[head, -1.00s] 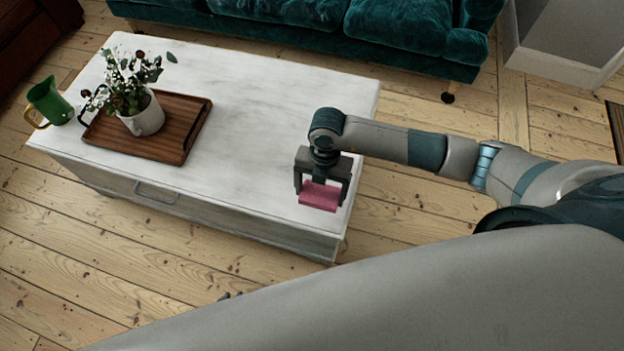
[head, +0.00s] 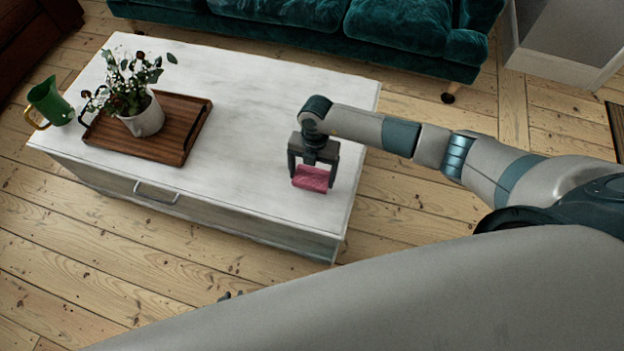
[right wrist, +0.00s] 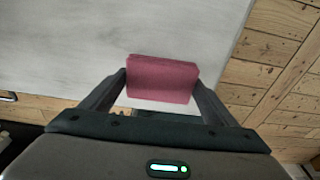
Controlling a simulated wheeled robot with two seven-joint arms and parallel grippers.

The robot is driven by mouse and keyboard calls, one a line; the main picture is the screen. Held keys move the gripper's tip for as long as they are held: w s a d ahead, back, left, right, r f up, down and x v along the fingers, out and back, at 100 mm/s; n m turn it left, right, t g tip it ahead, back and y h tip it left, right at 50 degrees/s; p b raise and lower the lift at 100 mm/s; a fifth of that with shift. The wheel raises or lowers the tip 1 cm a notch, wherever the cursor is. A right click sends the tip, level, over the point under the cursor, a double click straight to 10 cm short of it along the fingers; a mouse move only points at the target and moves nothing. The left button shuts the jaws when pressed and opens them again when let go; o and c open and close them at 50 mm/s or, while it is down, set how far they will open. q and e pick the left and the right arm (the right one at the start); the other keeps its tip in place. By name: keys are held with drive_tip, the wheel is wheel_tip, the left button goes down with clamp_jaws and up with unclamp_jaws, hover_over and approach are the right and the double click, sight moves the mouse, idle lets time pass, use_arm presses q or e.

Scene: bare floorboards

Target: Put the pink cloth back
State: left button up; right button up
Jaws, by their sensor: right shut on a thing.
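The pink cloth (head: 311,178), a small folded block, is held between the two fingers of my right gripper (head: 312,182). It also shows in the right wrist view (right wrist: 162,80), gripped at both ends. My right gripper is shut on it over the right front part of the white table (head: 255,130). I cannot tell whether the cloth touches the tabletop. Only small dark tips of my left gripper (head: 229,295) show past my grey arm in the head view, so its jaws are hidden.
A wooden tray (head: 190,135) with a potted plant (head: 147,118) stands on the table's left part, with a green jug (head: 50,102) beside it. The tabletop between tray and cloth is clear. A teal sofa (head: 330,30) stands behind the table.

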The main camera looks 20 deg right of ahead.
sight(312, 181)
drive_tip(key=shift+f, duration=1.9)
drive_tip(key=shift+f, duration=0.15)
drive_tip(key=o, duration=1.1)
drive_tip(key=shift+w+d+r+b, duration=0.15)
drive_tip(key=shift+w+r, duration=0.1)
drive_tip(key=shift+r, duration=1.8)
drive_tip(key=shift+w+d+r+b, duration=0.1)
drive_tip(key=shift+w+d+r, duration=0.1)
drive_tip(key=shift+r, duration=1.8)
drive_tip(key=shift+w+d+r+b, duration=0.15)
drive_tip(key=shift+w+r, duration=0.1)
drive_tip(key=shift+r, duration=1.8)
